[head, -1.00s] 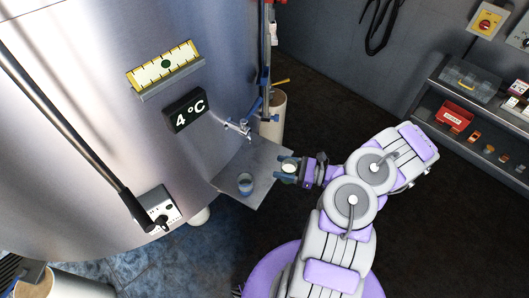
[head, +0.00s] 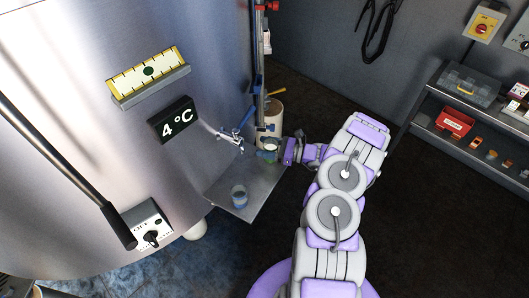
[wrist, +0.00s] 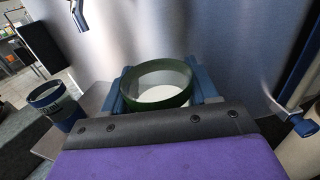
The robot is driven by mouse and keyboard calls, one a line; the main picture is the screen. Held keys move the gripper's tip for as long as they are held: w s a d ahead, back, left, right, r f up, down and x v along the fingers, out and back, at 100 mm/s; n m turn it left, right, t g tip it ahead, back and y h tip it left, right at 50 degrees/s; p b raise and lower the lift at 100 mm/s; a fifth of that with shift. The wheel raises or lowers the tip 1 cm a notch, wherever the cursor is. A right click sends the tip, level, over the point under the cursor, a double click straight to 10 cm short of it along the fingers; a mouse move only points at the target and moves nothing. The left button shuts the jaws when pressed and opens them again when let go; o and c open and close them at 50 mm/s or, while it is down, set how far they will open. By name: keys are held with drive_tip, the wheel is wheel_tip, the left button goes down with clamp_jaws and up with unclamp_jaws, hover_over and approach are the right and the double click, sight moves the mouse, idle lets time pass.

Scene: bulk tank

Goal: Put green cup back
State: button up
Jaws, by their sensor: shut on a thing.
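The green cup (wrist: 160,83) is between the blue fingers of my gripper (wrist: 163,90) in the wrist view. It is upright, with a green rim and something white inside. In the head view, my gripper (head: 269,150) is shut on the cup near the back right corner of the metal shelf (head: 255,190) on the tank. The gap between the cup's base and the shelf is hard to judge.
The steel tank (head: 95,60) fills the left, with a tap (head: 232,138) above the shelf. A pale bucket (head: 271,112) stands behind my gripper. A wall rack (head: 470,125) with small items is at the right. Bare shelf lies between the blue cup and my gripper.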

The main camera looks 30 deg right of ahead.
drive_tip(key=shift+w, duration=0.2)
drive_tip(key=shift+w+a, duration=0.1)
drive_tip(key=shift+w, duration=0.15)
drive_tip(key=f, duration=0.1)
drive_tip(key=a+f+b, duration=0.1)
drive_tip(key=f, duration=0.1)
drive_tip(key=shift+f, duration=0.25)
drive_tip(key=shift+d, duration=0.45)
drive_tip(key=o, duration=0.8)
drive_tip(key=shift+d, duration=0.1)
drive_tip(key=o, duration=0.4)
drive_tip(key=shift+a, duration=0.4)
drive_tip(key=shift+s+d+r, duration=0.1)
drive_tip(key=shift+s+d, duration=0.2)
drive_tip(key=shift+d, duration=0.15)
drive_tip(key=p+v, duration=0.2)
drive_tip(key=v, duration=0.9)
